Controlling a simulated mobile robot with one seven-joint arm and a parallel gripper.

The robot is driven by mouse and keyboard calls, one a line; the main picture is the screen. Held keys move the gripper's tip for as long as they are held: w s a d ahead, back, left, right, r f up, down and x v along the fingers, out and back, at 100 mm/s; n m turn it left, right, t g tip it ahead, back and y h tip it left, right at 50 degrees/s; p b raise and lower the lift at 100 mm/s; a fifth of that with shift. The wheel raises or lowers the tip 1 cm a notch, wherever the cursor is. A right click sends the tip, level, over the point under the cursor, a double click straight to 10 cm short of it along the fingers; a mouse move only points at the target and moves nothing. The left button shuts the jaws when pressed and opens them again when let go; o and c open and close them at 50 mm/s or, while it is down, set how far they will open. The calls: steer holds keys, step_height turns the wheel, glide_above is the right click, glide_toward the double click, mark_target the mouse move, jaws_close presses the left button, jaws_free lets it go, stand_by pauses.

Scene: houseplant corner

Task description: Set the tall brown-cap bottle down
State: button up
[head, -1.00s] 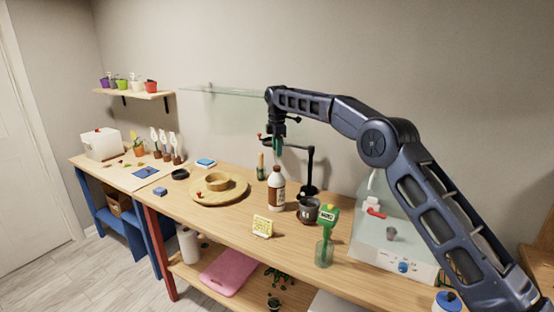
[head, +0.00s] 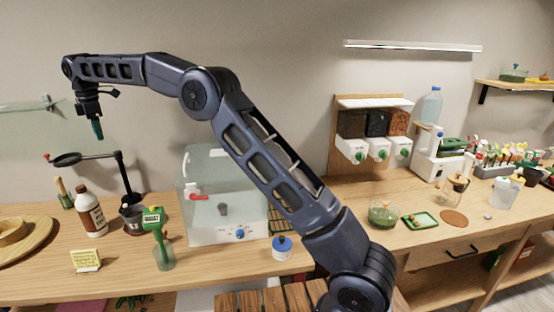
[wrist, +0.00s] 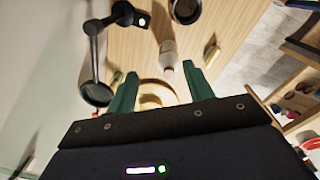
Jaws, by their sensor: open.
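The tall brown-cap bottle (head: 91,216), white with a brown label, stands upright on the wooden bench at the left of the head view. It also shows in the wrist view (wrist: 168,56), beyond the fingertips. My gripper (head: 97,129) hangs above the bottle, pointing down, clear of it. In the wrist view my gripper's green fingers (wrist: 160,72) are spread apart with nothing held between them.
A black stand with a ring (head: 125,175) rises close behind the bottle. A dark mug (head: 131,217), a green-handled tool in a glass (head: 164,255), a yellow note block (head: 85,261) and a wooden round tray (head: 30,245) are near. A clear-walled box (head: 215,225) stands right.

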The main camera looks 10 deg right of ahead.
steer(key=w+d+r+m+t, duration=0.1)
steer(key=w+d+r+m, duration=0.3)
steer(key=d, duration=0.7)
steer(key=s+d+r+m, duration=0.15)
steer(key=d+r, duration=0.35)
steer(key=d, duration=0.6)
steer(key=s+d+r+m+t, duration=0.1)
steer(key=s+d+r+m, duration=0.15)
steer(key=d, duration=0.85)
steer(key=s+d+r+m, duration=0.1)
steer(key=s+d+m, duration=0.15)
steer(key=d, duration=0.85)
steer(key=s+d+f+m+t, duration=0.1)
steer(key=s+d+f+m, duration=0.15)
steer(key=s+d, duration=0.5)
steer(key=s+d+f+m, duration=0.2)
steer(key=s+d+m, duration=0.2)
steer(key=d, duration=0.6)
steer(key=s+d+f+m, duration=0.3)
steer(key=s+d+f, duration=0.2)
steer(key=s, duration=0.3)
steer(key=s+d+f+m+t, duration=0.1)
steer(key=s+d+f+m, duration=0.3)
steer(key=s+f, duration=0.3)
steer(key=shift+s+d, duration=0.8)
steer(key=shift+d, duration=0.1)
